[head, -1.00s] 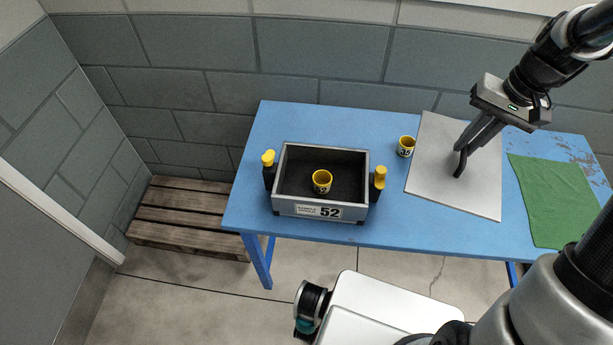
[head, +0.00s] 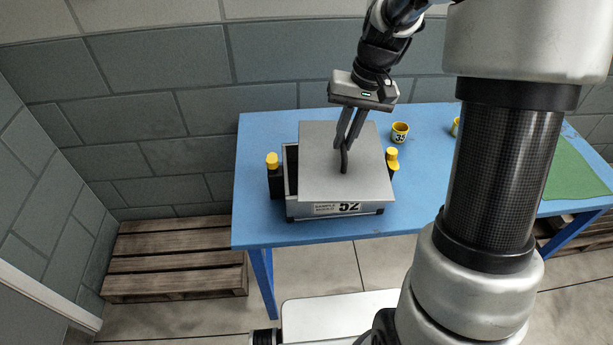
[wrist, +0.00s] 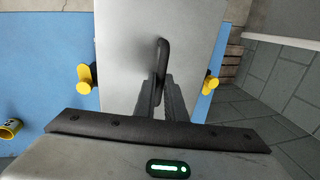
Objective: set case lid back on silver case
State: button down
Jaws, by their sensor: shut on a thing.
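The case lid (head: 318,180) is a flat grey plate with a dark upright handle. My gripper (head: 345,150) is shut on that handle. In the wrist view my gripper (wrist: 161,85) has the handle between its fingers, with the lid (wrist: 122,50) beneath. The silver case (head: 298,209), marked 52, stands on the blue table. The lid is above the case, offset to the right, and leaves a dark strip of the opening showing at the left. I cannot tell whether lid and rim touch. Most of the case's inside is hidden.
Black latches with yellow tops flank the case at left (head: 272,161) and right (head: 392,155). A yellow cup (head: 400,133) stands behind right; another (head: 456,127) is partly hidden by my arm. A green cloth (head: 577,172) lies at right, a wooden pallet (head: 175,270) on the floor.

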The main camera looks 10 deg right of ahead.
notch_tip(320, 180, down, 2)
jog(key=shift+w+a+f+m+b, duration=0.1)
jog(key=shift+m+b, duration=0.15)
jog(key=shift+m, duration=0.2)
jog(key=shift+w+r+m+b, duration=0.1)
jog(key=shift+m+b, duration=0.15)
jog(key=shift+m, duration=0.2)
jog(key=shift+w+m+t, duration=0.15)
jog(key=shift+m+t, duration=0.25)
jog(key=shift+m, duration=0.6)
jog(key=w+r+m+p, duration=0.1)
jog(key=m, duration=0.2)
jog(key=w+r+m+h, duration=0.1)
jog(key=m, duration=0.3)
jog(key=w+r+m+t+p, duration=0.1)
jog(key=m, duration=0.2)
jog(key=shift+w+a+r+m+h+p, duration=0.1)
jog(key=shift+a+r+m+h+p, duration=0.1)
jog(key=shift+r+m+h+p, duration=0.15)
jog(key=shift+w+r+m, duration=0.3)
jog(key=shift+r+m, duration=0.1)
jog(key=shift+m, duration=0.55)
jog(key=shift+f+h, duration=0.2)
jog(key=shift+h, duration=0.05)
notch_tip(320, 180, down, 10)
jog(key=shift+r, duration=0.2)
